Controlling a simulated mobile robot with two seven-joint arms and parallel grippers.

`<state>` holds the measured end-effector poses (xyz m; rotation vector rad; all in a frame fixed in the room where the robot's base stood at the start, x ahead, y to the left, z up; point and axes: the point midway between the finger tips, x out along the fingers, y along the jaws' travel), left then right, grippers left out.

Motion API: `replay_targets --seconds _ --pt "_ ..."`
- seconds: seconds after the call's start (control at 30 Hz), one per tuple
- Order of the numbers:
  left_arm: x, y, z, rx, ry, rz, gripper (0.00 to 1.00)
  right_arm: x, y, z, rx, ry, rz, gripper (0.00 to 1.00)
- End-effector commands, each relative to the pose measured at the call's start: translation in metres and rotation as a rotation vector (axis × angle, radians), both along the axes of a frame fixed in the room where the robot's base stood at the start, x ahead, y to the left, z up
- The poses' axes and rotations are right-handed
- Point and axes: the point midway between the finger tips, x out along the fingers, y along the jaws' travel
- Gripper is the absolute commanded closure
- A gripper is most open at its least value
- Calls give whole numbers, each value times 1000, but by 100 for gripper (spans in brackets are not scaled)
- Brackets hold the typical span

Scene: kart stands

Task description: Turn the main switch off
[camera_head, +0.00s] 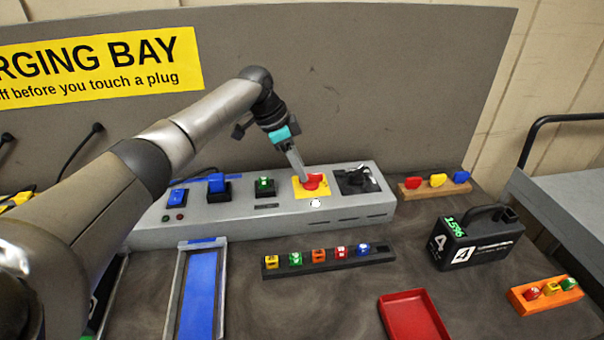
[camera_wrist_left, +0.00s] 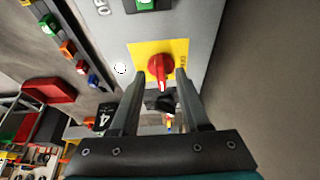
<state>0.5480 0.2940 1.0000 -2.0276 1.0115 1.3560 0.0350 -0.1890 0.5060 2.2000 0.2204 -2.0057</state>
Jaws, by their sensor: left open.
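The main switch is a red rotary knob (camera_head: 316,181) on a yellow plate (camera_head: 299,190), set in the top of a grey panel box (camera_head: 160,238). In the left wrist view the red knob (camera_wrist_left: 160,67) sits between the tips of my two fingers as seen from the wrist, on its yellow plate (camera_wrist_left: 141,52). My left gripper (camera_head: 303,178) is open and points down at the knob; it also shows in the left wrist view (camera_wrist_left: 158,80). I cannot tell whether a finger touches the knob. My right gripper is not in view.
Beside the knob are a black switch (camera_head: 357,180), a green button (camera_head: 264,186) and a blue connector (camera_head: 217,183). In front lie a black strip of coloured blocks (camera_head: 380,257), a red tray (camera_head: 411,318), a blue-lined tray (camera_head: 200,295) and a black battery (camera_head: 478,240).

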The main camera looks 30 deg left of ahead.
Motion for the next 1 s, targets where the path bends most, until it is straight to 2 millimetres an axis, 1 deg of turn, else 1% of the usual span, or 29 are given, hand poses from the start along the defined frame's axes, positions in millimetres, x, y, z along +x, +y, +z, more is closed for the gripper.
replay_targets --seconds 0.03,0.2,0.5,0.9,1.0 --pt "1 -2 -7 0 2 1 54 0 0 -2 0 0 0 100" --pt "4 -6 -17 0 0 1 54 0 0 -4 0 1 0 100" --pt "5 -6 -19 1 -1 0 54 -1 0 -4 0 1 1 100" --pt "5 -6 -18 0 0 1 99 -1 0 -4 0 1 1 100" --pt "5 -6 -18 0 0 1 100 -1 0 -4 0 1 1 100"
